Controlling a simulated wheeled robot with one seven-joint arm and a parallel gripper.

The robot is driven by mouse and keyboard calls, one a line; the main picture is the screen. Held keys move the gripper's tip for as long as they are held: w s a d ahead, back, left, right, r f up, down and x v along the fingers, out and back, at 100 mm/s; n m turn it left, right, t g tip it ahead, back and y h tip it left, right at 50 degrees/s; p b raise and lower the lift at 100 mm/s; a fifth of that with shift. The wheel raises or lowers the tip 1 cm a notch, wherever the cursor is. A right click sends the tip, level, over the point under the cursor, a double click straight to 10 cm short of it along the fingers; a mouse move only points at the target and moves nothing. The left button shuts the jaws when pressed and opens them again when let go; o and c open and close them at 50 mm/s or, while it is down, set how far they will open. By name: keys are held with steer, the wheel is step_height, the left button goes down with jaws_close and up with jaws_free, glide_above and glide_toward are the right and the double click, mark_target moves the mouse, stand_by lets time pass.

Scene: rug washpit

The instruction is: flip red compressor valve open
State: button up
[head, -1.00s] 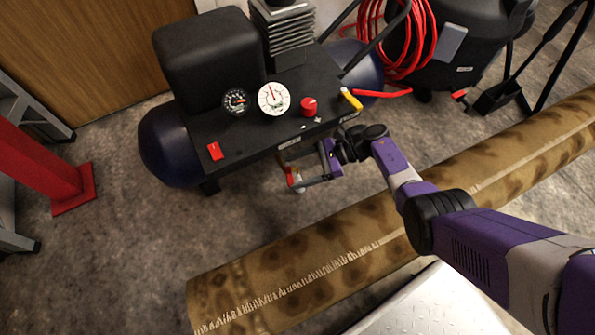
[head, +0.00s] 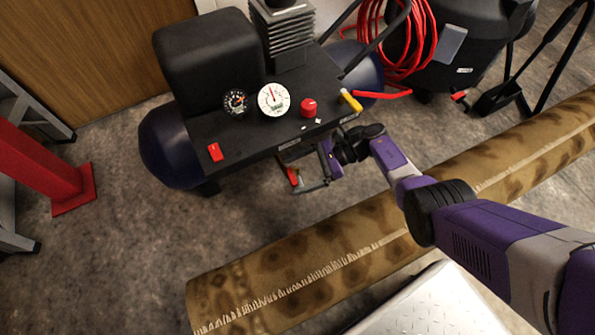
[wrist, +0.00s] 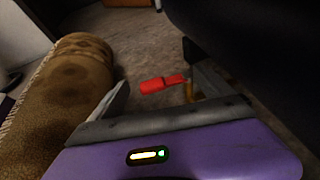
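The compressor (head: 255,115) has a dark blue tank and a black top plate with two gauges, a red knob and a red switch. A red valve handle (wrist: 162,84) shows in the wrist view between my gripper's fingers, with a brass-coloured part at its right end near the right finger. In the head view the red handle (head: 293,176) is under the plate's front edge, beside my gripper (head: 312,182). The fingers are spread apart, also in the wrist view (wrist: 155,95). I cannot tell whether a finger touches the handle.
A rolled brown rug (head: 300,265) lies on the floor in front of the compressor, below my arm. A red post (head: 40,165) stands at the left. A black machine with a red hose (head: 425,45) stands at the back right. Grey floor is free at the left.

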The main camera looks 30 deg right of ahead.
steer(key=shift+w+d, duration=0.1)
steer(key=shift+d, duration=0.1)
steer(key=shift+d+r, duration=0.15)
steer(key=shift+d, duration=0.05)
steer(key=p+v, duration=0.1)
steer(key=v, duration=0.6)
steer(key=shift+d+r, duration=0.1)
